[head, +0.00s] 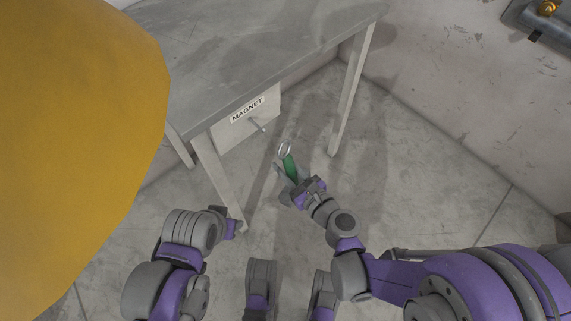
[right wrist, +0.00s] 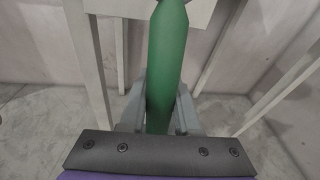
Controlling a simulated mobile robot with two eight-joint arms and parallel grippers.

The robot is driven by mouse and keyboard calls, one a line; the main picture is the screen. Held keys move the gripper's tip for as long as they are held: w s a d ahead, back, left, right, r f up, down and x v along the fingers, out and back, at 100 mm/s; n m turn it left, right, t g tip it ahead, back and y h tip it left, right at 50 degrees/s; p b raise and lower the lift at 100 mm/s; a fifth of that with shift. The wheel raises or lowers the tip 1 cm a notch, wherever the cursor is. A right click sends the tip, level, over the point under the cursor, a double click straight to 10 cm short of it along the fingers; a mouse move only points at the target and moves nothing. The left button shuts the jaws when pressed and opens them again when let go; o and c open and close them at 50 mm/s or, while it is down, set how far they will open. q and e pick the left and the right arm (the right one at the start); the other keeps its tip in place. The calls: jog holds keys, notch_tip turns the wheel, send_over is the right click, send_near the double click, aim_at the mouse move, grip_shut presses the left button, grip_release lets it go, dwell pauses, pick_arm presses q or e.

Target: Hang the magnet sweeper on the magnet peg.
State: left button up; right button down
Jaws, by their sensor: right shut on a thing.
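The magnet sweeper (head: 291,167) has a green handle with a metal ring at its upper end. My right gripper (head: 288,180) is shut on the green handle, which also shows between the fingers in the right wrist view (right wrist: 166,65). The magnet peg (head: 257,125) is a thin metal rod sticking out from a pale board below the "MAGNET" label (head: 247,109). In the head view, the ring is right of and a little below the peg, apart from it. My left gripper (head: 239,227) is low by a table leg; its fingers are not clear.
The grey table (head: 260,40) stands behind, with the peg board (head: 230,132) under its front edge and pale legs on both sides. A large yellow shape (head: 75,130) blocks the left of the head view. Bare concrete floor (head: 420,190) lies to the right, before a wall.

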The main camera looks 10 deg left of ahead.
jog(key=x, duration=0.9)
jog(key=shift+s+a, duration=0.3)
jog(key=shift+a, duration=0.25)
dwell(0.3)
jog(key=shift+b, duration=0.3)
jog(key=c, duration=0.5)
grip_release()
jog(key=shift+c, duration=0.2)
jog(key=p+v, duration=0.1)
jog(key=v, duration=1)
jog(key=shift+p, duration=0.3)
